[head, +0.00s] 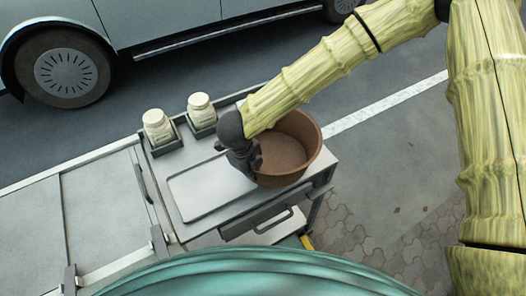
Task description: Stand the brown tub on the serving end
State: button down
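The brown tub (298,142) is a round, open clay-coloured vessel. It is upright at the right end of the grey cart top (181,202), over or on its right edge. My gripper (249,168) is at the tub's left rim, and the arm passes in front of the tub's far left side. The fingers are dark and small here, and I cannot make out whether they close on the rim. Whether the tub's base touches the surface is hidden.
Two white lidded jars (157,128) (200,110) stand in dark holders at the cart's back left. A shallow tray-like panel (207,190) lies bare left of the tub. A drawer handle (273,222) shows in front. A parked vehicle (170,25) is behind.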

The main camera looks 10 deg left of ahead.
jog(key=w+p, duration=0.1)
jog(key=w, duration=0.1)
jog(key=w+d+p, duration=0.1)
jog(key=w, duration=0.2)
jog(key=w+d, duration=0.1)
jog(key=w, duration=0.2)
jog(key=shift+w+f+p, duration=0.1)
jog(key=shift+f+p, duration=0.2)
jog(key=shift+p, duration=0.1)
jog(key=shift+w+f, duration=0.1)
jog(key=shift+f, duration=0.15)
jog(key=shift+d+f+p, duration=0.1)
jog(key=shift+f+p, duration=0.85)
jog(key=shift+f, duration=0.65)
jog(key=c, duration=1.6)
grip_release()
jog(key=shift+f, duration=0.1)
jog(key=shift+c, duration=0.2)
notch_tip(320, 180, up, 12)
jog(key=s+a+b, duration=0.1)
jog(key=s+b, duration=0.1)
jog(key=b, duration=0.1)
jog(key=shift+a, duration=0.1)
